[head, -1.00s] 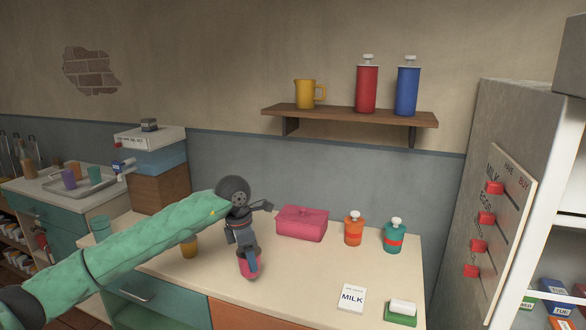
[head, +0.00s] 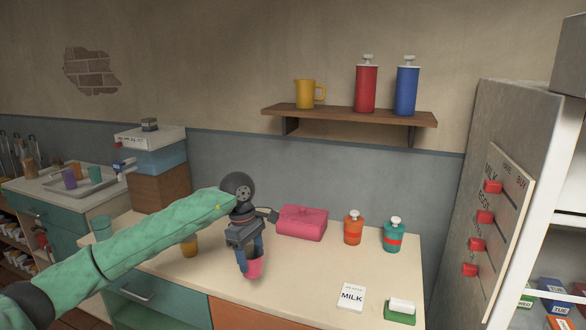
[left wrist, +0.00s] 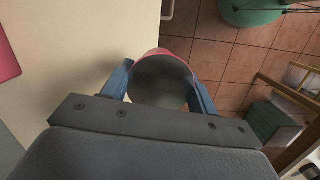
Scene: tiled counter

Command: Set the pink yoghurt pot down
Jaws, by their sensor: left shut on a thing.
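The pink yoghurt pot (head: 254,268) is held low over the front part of the counter (head: 310,275). My left gripper (head: 251,262) is shut on it, with a blue finger on either side. In the left wrist view the pot (left wrist: 162,54) shows its dark round top between the two fingers (left wrist: 160,85), and it overlaps the counter's front edge, with floor tiles beyond. I cannot tell whether its base touches the counter. My right gripper is in neither view.
A pink lidded box (head: 302,223), an orange pump bottle (head: 353,229) and a teal one (head: 394,237) stand behind and to the right. A milk card (head: 351,298) and a green sponge dish (head: 400,312) lie at the front right.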

